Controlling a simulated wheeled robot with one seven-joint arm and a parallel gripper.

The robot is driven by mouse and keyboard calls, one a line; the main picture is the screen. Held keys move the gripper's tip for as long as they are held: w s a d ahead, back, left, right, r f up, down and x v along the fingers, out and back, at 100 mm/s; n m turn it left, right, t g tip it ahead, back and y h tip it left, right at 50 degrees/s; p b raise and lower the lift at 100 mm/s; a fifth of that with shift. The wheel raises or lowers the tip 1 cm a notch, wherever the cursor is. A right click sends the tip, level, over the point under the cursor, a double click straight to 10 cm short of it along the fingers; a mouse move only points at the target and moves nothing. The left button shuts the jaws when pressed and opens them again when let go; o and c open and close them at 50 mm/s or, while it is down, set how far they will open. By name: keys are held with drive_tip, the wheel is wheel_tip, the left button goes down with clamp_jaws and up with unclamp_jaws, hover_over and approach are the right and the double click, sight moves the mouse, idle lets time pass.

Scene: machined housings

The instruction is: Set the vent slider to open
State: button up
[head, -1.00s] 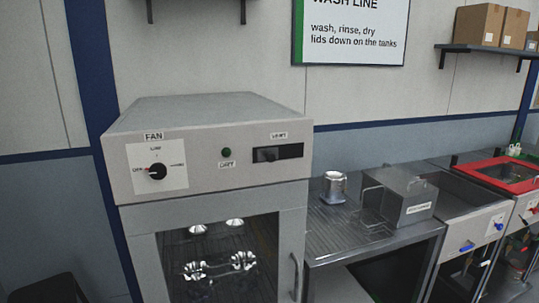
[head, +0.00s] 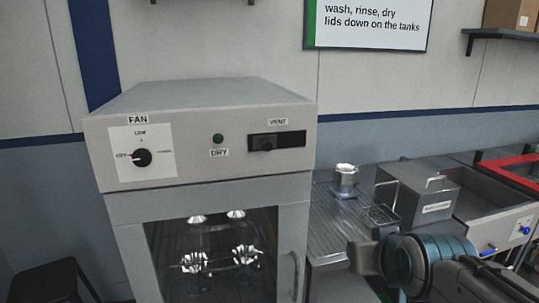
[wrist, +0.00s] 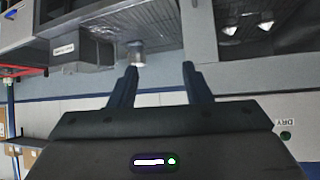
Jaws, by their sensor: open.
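The vent slider (head: 267,143) is a small dark knob in the left part of a black slot (head: 291,140) under the VENT label (head: 278,122). The slot is on the front panel of the grey drying cabinet (head: 230,165). My gripper (wrist: 160,68) shows in the wrist view, its two dark fingers apart with nothing held between them. It is away from the slider. The vent slot does not show in the wrist view, though the green DRY button (wrist: 285,135) does, at the right edge.
The fan dial (head: 142,158) is on the panel's left, with the green DRY button (head: 218,139) between dial and slot. The cabinet door's handle (head: 295,274) stands out below. A steel bench (head: 333,222) with a metal cup (head: 345,178) and a box (head: 418,198) is to the right.

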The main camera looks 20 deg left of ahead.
drive_tip(key=w+a+r+n+t+y+b, duration=0.1)
drive_tip(key=w+a+r+n+t+y, duration=0.15)
drive_tip(key=a+r, duration=0.5)
drive_tip(key=t+y+b, duration=0.1)
drive_tip(key=t+y, duration=0.2)
drive_tip(key=y, duration=0.1)
approach(268, 147)
drive_tip(key=shift+n, duration=0.25)
drive_tip(key=p+x, duration=0.4)
drive_tip(key=x, duration=0.5)
drive_tip(key=shift+w+r, duration=0.15)
clamp_jaws()
